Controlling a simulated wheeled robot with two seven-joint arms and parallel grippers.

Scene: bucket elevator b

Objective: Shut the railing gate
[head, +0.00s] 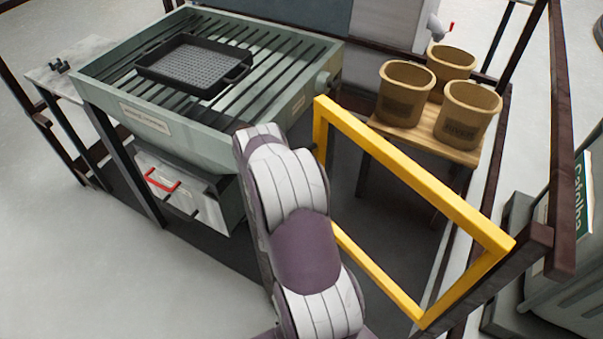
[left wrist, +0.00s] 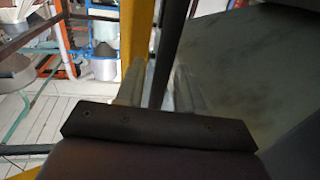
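The railing gate (head: 420,185) is a yellow rectangular frame, standing upright in the head view. Its right end is near the dark railing (head: 540,245) at the lower right, and its left end is near the green grate table. My arm reaches up from the bottom beside the gate's left end; its gripper is hidden in the head view. In the left wrist view my left gripper (left wrist: 160,90) has its pale fingers apart, with a dark bar (left wrist: 172,45) showing between them. A yellow upright of the gate (left wrist: 137,45) shows beside the bar; contact cannot be told. My right gripper is not in view.
The green slatted table (head: 290,105) with a black tray (head: 195,65) stands at the left. Wooden buckets (head: 470,112) stand on a wooden bench (head: 420,135) behind the gate. A dark railing post (head: 562,160) rises at the right. Open floor (head: 70,260) lies at lower left.

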